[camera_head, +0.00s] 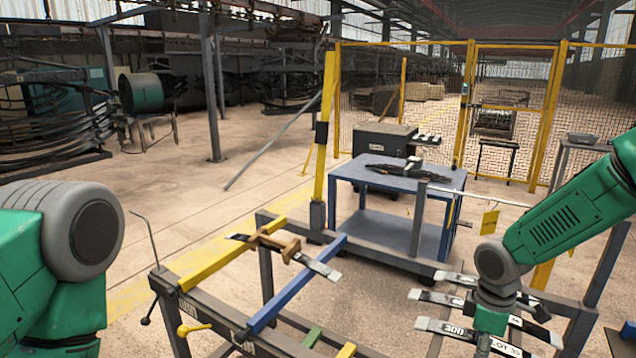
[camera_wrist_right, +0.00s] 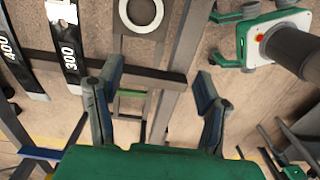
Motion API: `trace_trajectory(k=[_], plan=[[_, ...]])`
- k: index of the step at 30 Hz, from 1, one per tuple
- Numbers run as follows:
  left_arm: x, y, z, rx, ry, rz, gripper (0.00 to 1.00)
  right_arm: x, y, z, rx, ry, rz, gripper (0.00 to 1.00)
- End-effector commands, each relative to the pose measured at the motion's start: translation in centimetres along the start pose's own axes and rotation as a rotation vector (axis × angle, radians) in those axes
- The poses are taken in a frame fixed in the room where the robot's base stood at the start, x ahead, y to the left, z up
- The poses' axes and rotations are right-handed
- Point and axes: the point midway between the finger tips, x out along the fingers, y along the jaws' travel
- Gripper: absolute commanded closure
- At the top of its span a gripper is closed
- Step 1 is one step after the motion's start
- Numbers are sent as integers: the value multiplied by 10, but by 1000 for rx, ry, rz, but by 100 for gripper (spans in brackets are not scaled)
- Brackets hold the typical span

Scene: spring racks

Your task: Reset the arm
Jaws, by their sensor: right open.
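My right arm comes in from the right in the head view, with its green gripper (camera_head: 490,322) pointing down over the right-hand rack. In the right wrist view the right gripper (camera_wrist_right: 158,82) has its fingers spread, with nothing held between them. Dark leaf springs with pale ends lie at the right rack. One marked 300 (camera_wrist_right: 69,48) and one marked 400 (camera_wrist_right: 20,65) are left of the fingers, apart from them. My left arm shows only as a green link and grey joint at the lower left of the head view; its gripper is out of frame.
A rack frame with a yellow bar (camera_head: 232,254) and a blue bar (camera_head: 298,284) stands at front centre, with a leaf spring and brown piece across it. A blue table (camera_head: 384,176) stands behind. Yellow posts and mesh fencing (camera_head: 510,110) close the back. Floor at left is open.

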Motion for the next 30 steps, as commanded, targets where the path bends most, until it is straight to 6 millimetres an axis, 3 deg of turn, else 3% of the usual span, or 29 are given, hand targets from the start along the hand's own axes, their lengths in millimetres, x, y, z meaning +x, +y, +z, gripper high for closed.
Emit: trace_trajectory(k=[10,19,24,27,30], plan=[[11,0,0,0,1,0,100,58,-55,-11,101,45,-54,39],[29,0,1,0,0,0,100,138,-138,6,328,99,-124,39],[49,0,2,0,0,0,100,199,-216,50,609,99,-133,39],[58,0,3,0,0,0,100,217,-250,84,770,88,-88,39],[64,0,3,0,0,0,100,222,-269,110,879,80,-34,39]])
